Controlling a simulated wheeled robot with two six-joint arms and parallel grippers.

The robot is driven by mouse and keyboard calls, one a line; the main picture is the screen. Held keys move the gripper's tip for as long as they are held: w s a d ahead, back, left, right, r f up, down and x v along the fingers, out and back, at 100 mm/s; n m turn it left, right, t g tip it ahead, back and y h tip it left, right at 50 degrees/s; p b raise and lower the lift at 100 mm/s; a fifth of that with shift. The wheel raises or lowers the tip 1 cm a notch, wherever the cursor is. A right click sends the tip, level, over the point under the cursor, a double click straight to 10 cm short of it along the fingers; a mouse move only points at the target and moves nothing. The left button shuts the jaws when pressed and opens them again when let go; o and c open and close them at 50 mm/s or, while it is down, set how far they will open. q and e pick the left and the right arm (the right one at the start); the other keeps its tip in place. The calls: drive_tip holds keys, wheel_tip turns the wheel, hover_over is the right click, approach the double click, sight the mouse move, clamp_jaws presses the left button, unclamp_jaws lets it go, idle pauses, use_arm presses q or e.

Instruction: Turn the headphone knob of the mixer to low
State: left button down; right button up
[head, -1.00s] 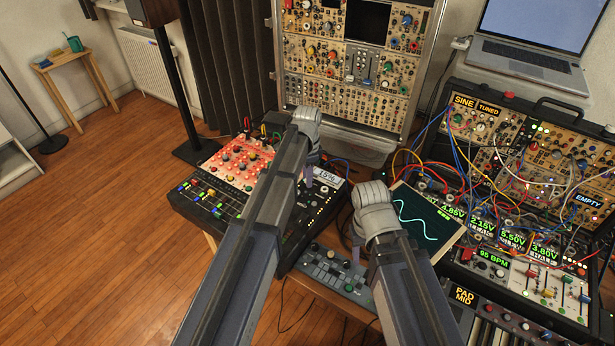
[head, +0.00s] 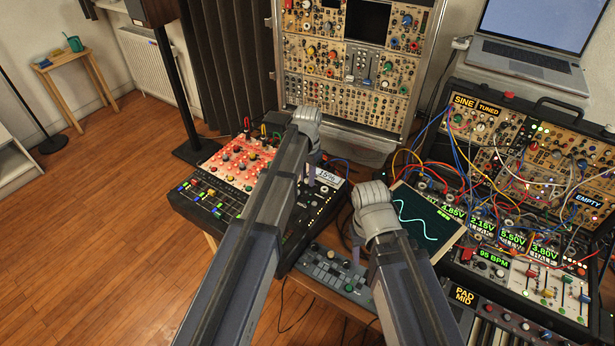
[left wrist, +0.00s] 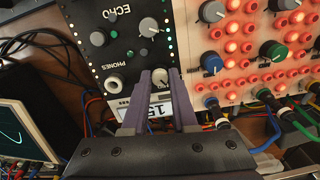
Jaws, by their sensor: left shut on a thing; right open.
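The black mixer (head: 195,205) with a red-lit panel stands on the table left of centre in the head view. In the left wrist view its dark strip (left wrist: 92,22) carries the labels ECHO and PHONES. My left gripper (left wrist: 161,78) points down at this strip, shut on a pale knob (left wrist: 160,77) beside the PHONES label; the fingers cover its sides. A small display (head: 328,178) on the mixer appears to read 15%; the fingers partly hide it in the wrist view. In the head view my left gripper (head: 310,175) is mostly hidden by its arm. My right gripper (head: 357,250) is open, apart from the mixer and largely hidden.
Patch cables (left wrist: 268,118) plug into jacks beside the left fingers. A tilted screen with a wave (head: 418,220) stands right of my right wrist. A small keypad device (head: 335,272) lies below. A cabled modular case (head: 540,170) fills the right; a tall rack stands behind.

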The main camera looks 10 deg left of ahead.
use_arm(q)
drive_tip(key=n, duration=0.5)
drive_tip(key=shift+n, duration=0.3)
idle(0.4)
drive_tip(key=c, duration=0.7)
unclamp_jaws()
drive_tip(key=shift+r, duration=0.15)
wheel_tip(320, 180, up, 8)
drive_tip(key=p, duration=0.8)
drive_tip(key=shift+f, duration=0.2)
